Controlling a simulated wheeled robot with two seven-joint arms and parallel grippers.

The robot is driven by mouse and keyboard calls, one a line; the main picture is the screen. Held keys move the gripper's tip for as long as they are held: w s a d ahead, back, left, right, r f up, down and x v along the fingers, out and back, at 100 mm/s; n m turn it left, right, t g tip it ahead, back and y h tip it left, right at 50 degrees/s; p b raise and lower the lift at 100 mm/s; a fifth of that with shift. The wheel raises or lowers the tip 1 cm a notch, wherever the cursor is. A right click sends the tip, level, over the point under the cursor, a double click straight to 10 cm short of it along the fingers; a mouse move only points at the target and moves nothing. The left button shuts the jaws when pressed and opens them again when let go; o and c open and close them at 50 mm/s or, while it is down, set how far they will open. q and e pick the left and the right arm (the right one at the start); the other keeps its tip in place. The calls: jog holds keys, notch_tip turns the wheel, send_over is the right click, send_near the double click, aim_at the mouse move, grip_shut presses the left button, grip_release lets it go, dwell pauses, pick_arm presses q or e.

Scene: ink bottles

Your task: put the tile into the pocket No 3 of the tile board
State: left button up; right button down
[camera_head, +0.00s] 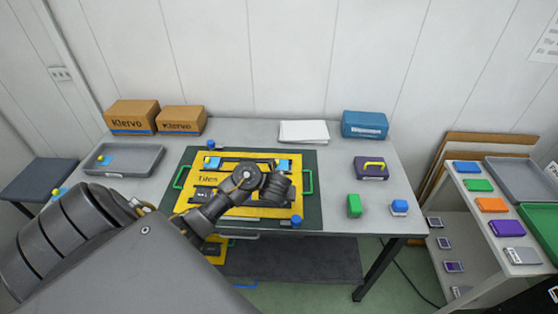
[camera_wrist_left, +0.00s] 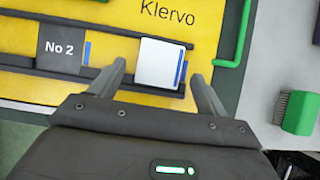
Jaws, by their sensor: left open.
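The yellow tile board (camera_head: 258,211) lies on a dark mat on the table, partly covered by my left arm. In the left wrist view the board (camera_wrist_left: 100,20) has dark rails and a dark pocket label reading No 2 (camera_wrist_left: 60,48). A white tile (camera_wrist_left: 158,62) with a blue stripe lies at the rails, to the right of No 2. Any pocket label under it is hidden, and I cannot tell whether it is fully seated. My left gripper (camera_wrist_left: 158,72) is open, with one finger on each side of the tile, apart from it. My right gripper is not in view.
Green handles (camera_head: 309,182) flank the board. A green block (camera_head: 353,205), showing bristles in the wrist view (camera_wrist_left: 299,113), and a purple box (camera_head: 371,170) stand to the right. A grey tray (camera_head: 145,172) is at left. Boxes (camera_head: 132,116) and white paper (camera_head: 303,131) line the back.

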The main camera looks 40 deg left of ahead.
pick_arm(q)
jog(key=p+v, duration=0.7)
jog(key=v, duration=0.3)
jog(key=shift+d+r, duration=0.2)
jog(key=shift+r, duration=0.1)
jog(key=shift+f, duration=0.1)
